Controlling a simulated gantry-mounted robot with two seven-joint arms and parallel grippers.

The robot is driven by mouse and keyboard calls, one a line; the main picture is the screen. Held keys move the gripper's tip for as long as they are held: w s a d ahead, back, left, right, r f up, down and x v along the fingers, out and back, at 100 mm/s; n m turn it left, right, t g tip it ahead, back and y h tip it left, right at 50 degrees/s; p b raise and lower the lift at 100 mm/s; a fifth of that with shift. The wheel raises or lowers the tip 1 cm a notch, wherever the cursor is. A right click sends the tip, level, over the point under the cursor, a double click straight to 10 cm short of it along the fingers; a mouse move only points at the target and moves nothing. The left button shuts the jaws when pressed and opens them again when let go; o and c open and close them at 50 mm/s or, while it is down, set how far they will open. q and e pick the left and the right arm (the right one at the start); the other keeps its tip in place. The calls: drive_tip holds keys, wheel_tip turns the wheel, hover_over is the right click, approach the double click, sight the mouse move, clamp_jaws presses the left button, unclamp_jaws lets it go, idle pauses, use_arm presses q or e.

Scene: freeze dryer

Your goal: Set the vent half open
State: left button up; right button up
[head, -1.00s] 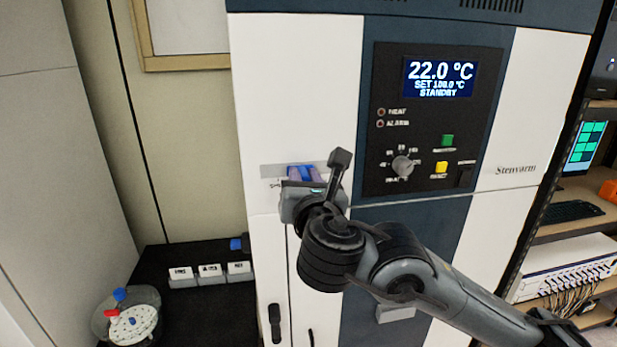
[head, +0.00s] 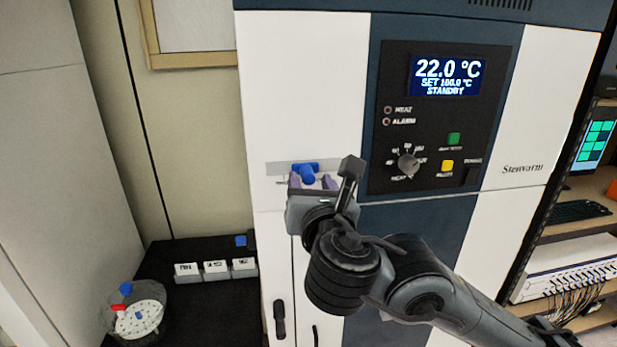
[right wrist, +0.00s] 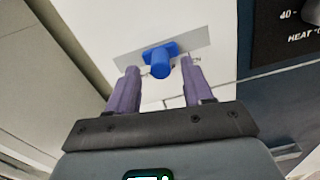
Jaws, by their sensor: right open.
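The vent control is a blue knob (head: 304,171) with a flat cross-piece, on a grey plate (head: 277,169) on the cabinet's white left panel. In the right wrist view the blue knob (right wrist: 161,61) points toward me, its cross-piece roughly in line with the grey plate (right wrist: 196,52). My right gripper (head: 313,181) is open, its purple fingers just below and in front of the knob. In the right wrist view the gripper (right wrist: 160,72) has one finger on each side of the knob, apart from it. The plate's markings are mostly hidden or too small to read. My left gripper is out of view.
The control panel (head: 440,120) with its display and dial is right of the gripper. A black bench (head: 200,310) at lower left holds white blocks (head: 215,270) and a round clear vessel (head: 138,315). A shelf (head: 590,235) with equipment stands far right.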

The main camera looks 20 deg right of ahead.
drive_tip(key=s+a, duration=0.1)
drive_tip(key=s, duration=0.6)
drive_tip(key=shift+s+a+p, duration=0.2)
drive_tip(key=shift+s+p, duration=0.1)
drive_tip(key=shift+p, duration=0.1)
